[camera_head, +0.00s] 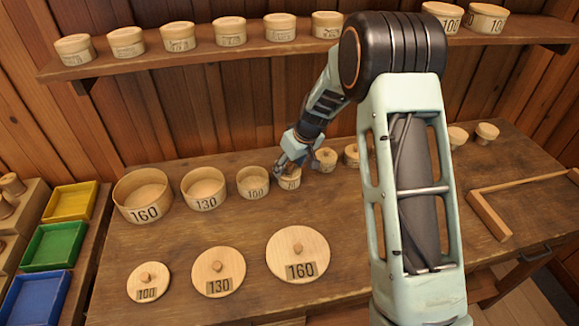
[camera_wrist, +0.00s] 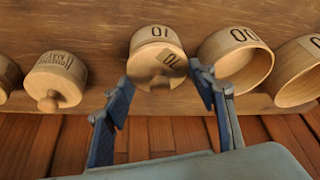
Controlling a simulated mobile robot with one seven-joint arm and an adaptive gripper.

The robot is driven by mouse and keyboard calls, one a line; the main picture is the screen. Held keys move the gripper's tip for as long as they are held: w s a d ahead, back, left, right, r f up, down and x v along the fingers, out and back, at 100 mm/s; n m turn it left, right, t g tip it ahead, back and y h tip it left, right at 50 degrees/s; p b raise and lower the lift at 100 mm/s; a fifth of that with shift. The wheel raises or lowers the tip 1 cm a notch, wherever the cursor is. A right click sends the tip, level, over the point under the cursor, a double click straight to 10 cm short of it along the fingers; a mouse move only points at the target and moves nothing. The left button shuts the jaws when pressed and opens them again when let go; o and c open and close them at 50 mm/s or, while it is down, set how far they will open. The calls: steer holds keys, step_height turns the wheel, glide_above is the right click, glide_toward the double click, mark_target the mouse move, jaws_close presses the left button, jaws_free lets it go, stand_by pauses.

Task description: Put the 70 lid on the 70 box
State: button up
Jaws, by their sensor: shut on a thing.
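The 70 box (camera_head: 289,184) stands in the back row on the bench, small, round and pale wood. In the wrist view the 70 box (camera_wrist: 155,36) appears upside down with its number toward the top. The 70 lid (camera_wrist: 160,68), a disc with a knob and a 70 label, is at the box's mouth. My gripper (camera_head: 291,162) is over the box; in the wrist view my gripper (camera_wrist: 163,80) has a blue finger on each side of the lid and is shut on it. I cannot tell whether the lid is fully seated.
Open boxes marked 100 (camera_head: 252,182), 130 (camera_head: 203,188) and 160 (camera_head: 142,196) stand to the left. A lidded box (camera_head: 326,159) stands close on the right. The 100 (camera_head: 147,282), 130 (camera_head: 218,272) and 160 (camera_head: 297,254) lids lie in front. A shelf (camera_head: 200,60) holds more boxes above.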

mark_target(290, 164)
steer(key=o, duration=1)
steer(key=shift+o, duration=0.5)
steer(key=o, duration=0.3)
steer(key=shift+r, duration=0.25)
steer(key=shift+r, duration=0.45)
steer(key=shift+r, duration=0.15)
steer(key=shift+r+p, duration=1.75)
steer(key=shift+r, duration=1.7)
